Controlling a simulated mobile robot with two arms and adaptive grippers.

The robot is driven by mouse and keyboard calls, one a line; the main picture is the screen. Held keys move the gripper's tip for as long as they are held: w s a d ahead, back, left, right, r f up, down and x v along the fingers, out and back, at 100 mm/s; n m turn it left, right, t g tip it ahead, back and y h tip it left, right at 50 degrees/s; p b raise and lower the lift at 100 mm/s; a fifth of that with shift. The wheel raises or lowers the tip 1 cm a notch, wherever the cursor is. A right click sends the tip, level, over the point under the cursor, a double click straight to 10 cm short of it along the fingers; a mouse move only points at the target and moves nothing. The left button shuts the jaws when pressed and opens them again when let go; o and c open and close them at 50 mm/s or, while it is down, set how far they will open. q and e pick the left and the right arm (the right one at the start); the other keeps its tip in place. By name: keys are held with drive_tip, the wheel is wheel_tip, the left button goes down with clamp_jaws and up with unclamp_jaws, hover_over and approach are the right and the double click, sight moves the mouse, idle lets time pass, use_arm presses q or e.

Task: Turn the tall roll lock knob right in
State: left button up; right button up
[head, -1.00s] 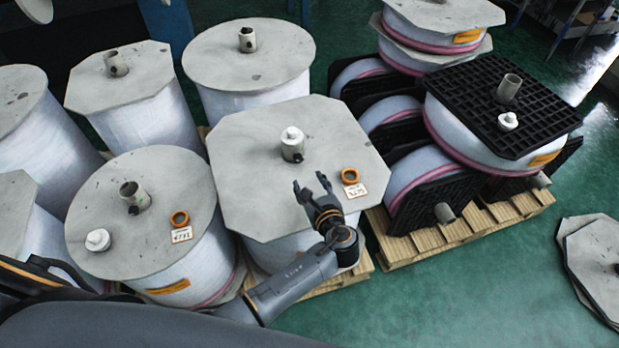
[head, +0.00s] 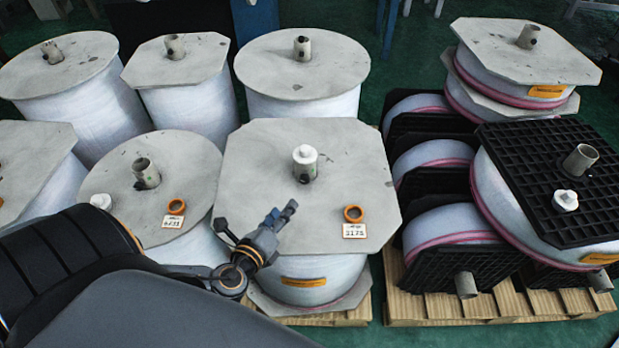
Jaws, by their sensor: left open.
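A white knob (head: 305,154) sits on the short core tube at the middle of the tall roll's grey eight-sided top plate (head: 345,150). The white-wrapped tall roll (head: 345,268) stands upright below it. My left gripper (head: 255,220) is open and empty, with its fingers spread near the front left edge of this plate. It is apart from the knob, which is farther back and to the right. My right gripper is not in view.
Another roll with a round plate (head: 185,160) stands close on the left. A second white knob (head: 565,200) lies on a black grid pallet (head: 520,160) at right.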

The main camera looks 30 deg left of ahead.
sight(303, 181)
use_arm(q)
drive_tip(key=x, duration=1.3)
drive_tip(key=shift+a, duration=0.1)
clamp_jaws()
